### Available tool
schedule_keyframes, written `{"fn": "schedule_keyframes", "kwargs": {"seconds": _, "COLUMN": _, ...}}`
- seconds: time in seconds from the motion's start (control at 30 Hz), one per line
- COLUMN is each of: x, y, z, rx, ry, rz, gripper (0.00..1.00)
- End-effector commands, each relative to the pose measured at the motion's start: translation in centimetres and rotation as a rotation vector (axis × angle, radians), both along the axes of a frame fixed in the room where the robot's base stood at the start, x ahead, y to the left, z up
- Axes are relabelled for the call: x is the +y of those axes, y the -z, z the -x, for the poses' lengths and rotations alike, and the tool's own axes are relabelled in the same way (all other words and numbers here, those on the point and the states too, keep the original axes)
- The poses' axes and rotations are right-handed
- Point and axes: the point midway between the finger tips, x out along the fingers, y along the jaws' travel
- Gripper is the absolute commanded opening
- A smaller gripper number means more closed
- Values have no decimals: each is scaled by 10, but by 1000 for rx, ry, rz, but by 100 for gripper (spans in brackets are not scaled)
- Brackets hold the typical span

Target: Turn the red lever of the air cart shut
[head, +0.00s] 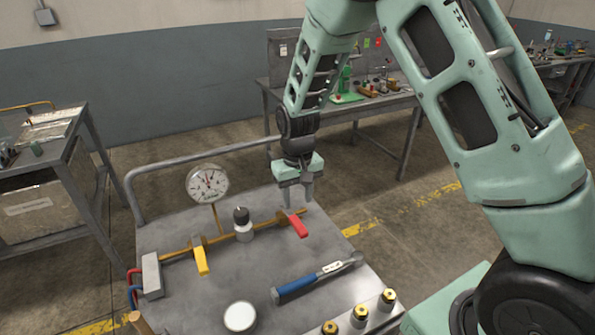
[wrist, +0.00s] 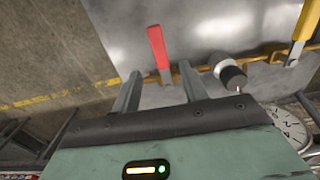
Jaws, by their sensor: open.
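The red lever (head: 298,226) sits at the right end of a brass pipe (head: 178,253) on the grey air cart (head: 225,282). It points away from the pipe, roughly crosswise to it. My gripper (head: 297,204) is open, pointing down, just above and behind the lever's pivot end. In the wrist view the red lever (wrist: 157,46) shows beyond the open fingers (wrist: 158,84), its lower end lying between them in the picture. I cannot tell whether either finger touches it. A yellow lever (head: 201,260) sits farther left on the pipe, also crosswise.
A pressure gauge (head: 207,184) and a black-capped fitting (head: 242,222) stand along the pipe left of the gripper. A blue-handled wrench (head: 318,277), a round white-topped item (head: 240,317) and brass fittings (head: 359,315) lie nearer. A workbench (head: 375,106) stands behind.

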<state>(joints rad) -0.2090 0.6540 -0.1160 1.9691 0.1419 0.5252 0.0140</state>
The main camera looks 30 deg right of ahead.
Motion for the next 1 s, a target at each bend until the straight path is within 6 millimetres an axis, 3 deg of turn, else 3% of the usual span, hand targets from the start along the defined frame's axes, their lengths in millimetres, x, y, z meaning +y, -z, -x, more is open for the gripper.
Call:
{"fn": "schedule_keyframes", "kwargs": {"seconds": 0.2, "x": 1, "y": -50, "z": -1, "rx": -6, "ry": 0, "rz": -2, "gripper": 44}}
{"fn": "schedule_keyframes", "kwargs": {"seconds": 0.4, "x": 0, "y": -80, "z": -1, "rx": -3, "ry": -1, "rz": 0, "gripper": 44}}
{"fn": "schedule_keyframes", "kwargs": {"seconds": 0.6, "x": 0, "y": -90, "z": 0, "rx": -1, "ry": 0, "rz": 0, "gripper": 44}}
{"fn": "schedule_keyframes", "kwargs": {"seconds": 1.0, "x": 0, "y": -90, "z": 0, "rx": 0, "ry": 0, "rz": 0, "gripper": 44}}
